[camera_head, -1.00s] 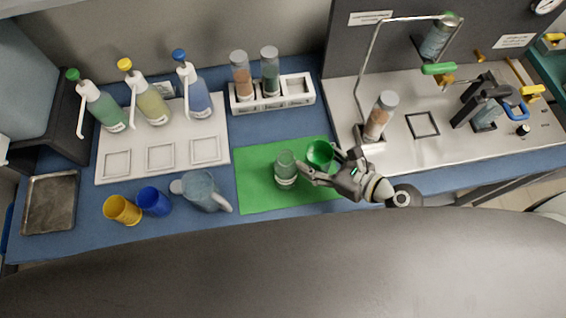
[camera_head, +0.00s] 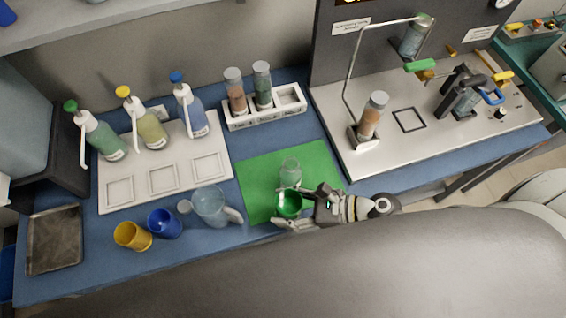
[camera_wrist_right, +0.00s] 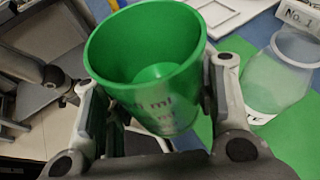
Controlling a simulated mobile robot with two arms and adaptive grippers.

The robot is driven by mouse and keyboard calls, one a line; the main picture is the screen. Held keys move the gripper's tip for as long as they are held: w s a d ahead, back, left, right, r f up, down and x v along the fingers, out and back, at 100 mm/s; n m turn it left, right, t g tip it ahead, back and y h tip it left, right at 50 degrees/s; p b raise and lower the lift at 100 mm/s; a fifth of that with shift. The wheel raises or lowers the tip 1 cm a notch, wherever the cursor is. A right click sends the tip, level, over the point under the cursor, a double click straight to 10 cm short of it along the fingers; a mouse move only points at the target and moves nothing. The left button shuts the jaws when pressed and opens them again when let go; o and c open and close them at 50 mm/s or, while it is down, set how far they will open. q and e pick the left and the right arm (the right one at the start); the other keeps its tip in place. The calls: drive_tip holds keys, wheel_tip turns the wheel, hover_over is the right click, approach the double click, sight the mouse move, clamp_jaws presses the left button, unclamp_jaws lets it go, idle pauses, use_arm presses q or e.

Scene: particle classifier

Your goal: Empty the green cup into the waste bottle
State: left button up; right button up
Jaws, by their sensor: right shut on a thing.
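The green cup (camera_head: 288,204) is in my right gripper (camera_head: 302,209), over the near part of the green mat. In the right wrist view, the cup (camera_wrist_right: 145,60) sits between the two fingers of the gripper (camera_wrist_right: 150,95), its mouth facing the camera and printed marks on its wall. I cannot tell what it holds. A clear, open bottle (camera_head: 291,168) stands on the mat just behind the cup; it also shows at the right of the right wrist view (camera_wrist_right: 277,75). My left gripper is not in view.
A clear jug (camera_head: 211,206), a blue cup (camera_head: 164,223) and a yellow cup (camera_head: 132,236) stand left of the green mat (camera_head: 258,172). A white rack (camera_head: 262,116) holding two capped bottles is behind it. The metal-topped apparatus (camera_head: 345,145) is to the right.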

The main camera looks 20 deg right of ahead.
sight(288, 192)
drive_tip(key=shift+d, duration=0.25)
drive_tip(key=shift+w+r, duration=0.15)
drive_tip(key=shift+w+r+m+g+p, duration=0.25)
drive_tip(key=shift+m+g+p, duration=0.15)
drive_tip(key=shift+m+p, duration=0.25)
drive_tip(key=shift+w+d+r+m, duration=0.1)
drive_tip(key=shift+w+d+m, duration=0.15)
drive_tip(key=shift+w+r+m+g, duration=0.15)
drive_tip(key=shift+w+m+g, duration=0.05)
drive_tip(key=shift+m+g, duration=0.25)
drive_tip(key=shift+w+r+g+y+p, duration=0.3)
drive_tip(key=shift+r+p, duration=0.2)
drive_tip(key=shift+r, duration=0.1)
drive_tip(key=shift+w+d+r+m, duration=0.15)
drive_tip(key=shift+w+r+m, duration=0.05)
drive_tip(key=shift+r+m, duration=0.4)
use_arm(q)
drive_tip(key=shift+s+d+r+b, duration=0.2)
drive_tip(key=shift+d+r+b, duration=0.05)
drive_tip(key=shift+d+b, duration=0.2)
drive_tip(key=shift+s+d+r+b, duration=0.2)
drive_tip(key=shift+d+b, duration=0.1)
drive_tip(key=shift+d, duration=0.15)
use_arm(e)
drive_tip(key=shift+w+d+r+m+g+y, duration=0.25)
drive_tip(key=shift+w+r+m+g+y, duration=0.15)
drive_tip(key=shift+w+r+m+g, duration=0.4)
